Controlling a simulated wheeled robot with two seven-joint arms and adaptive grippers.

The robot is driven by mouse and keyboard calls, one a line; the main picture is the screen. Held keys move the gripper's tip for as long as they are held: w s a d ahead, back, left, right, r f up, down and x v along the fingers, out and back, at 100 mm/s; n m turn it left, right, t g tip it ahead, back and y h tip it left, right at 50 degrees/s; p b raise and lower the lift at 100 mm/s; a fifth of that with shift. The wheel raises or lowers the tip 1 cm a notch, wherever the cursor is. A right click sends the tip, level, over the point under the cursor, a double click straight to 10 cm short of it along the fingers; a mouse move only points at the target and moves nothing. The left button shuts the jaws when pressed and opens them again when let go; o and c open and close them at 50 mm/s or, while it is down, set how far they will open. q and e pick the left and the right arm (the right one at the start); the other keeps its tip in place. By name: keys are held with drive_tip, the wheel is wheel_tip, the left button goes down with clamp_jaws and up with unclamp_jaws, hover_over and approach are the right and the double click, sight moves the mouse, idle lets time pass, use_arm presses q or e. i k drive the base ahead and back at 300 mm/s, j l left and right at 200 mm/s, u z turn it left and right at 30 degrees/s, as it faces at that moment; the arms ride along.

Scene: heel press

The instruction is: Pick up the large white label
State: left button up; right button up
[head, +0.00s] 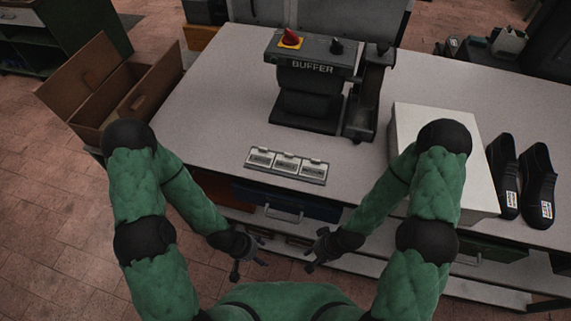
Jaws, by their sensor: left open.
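A small tray (286,166) with three pale, label-like pieces lies near the table's front edge, below the buffer machine. The pieces are the left one (262,158), the middle one (287,164) and the right one (313,170). They look alike in size, and I cannot tell which is the large white label. My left gripper (249,263) is open and empty, low in front of the table edge. My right gripper (316,252) is also low in front of the edge, to the right of the left one. It holds nothing that I can see, and its fingers are too small to read.
The buffer machine (312,85) stands behind the tray. A white box (425,125) stands to the right, with two black shoes (522,178) beyond it. A cardboard box (112,85) is left of the table. Drawers (290,203) lie under the edge. The table's left part is clear.

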sight(262, 157)
drive_tip(key=z, duration=1.45)
drive_tip(key=k+j, duration=0.35)
drive_tip(key=j, duration=0.2)
drive_tip(key=k+j+z, duration=0.1)
drive_tip(key=k+j, duration=0.25)
drive_tip(key=j, duration=0.2)
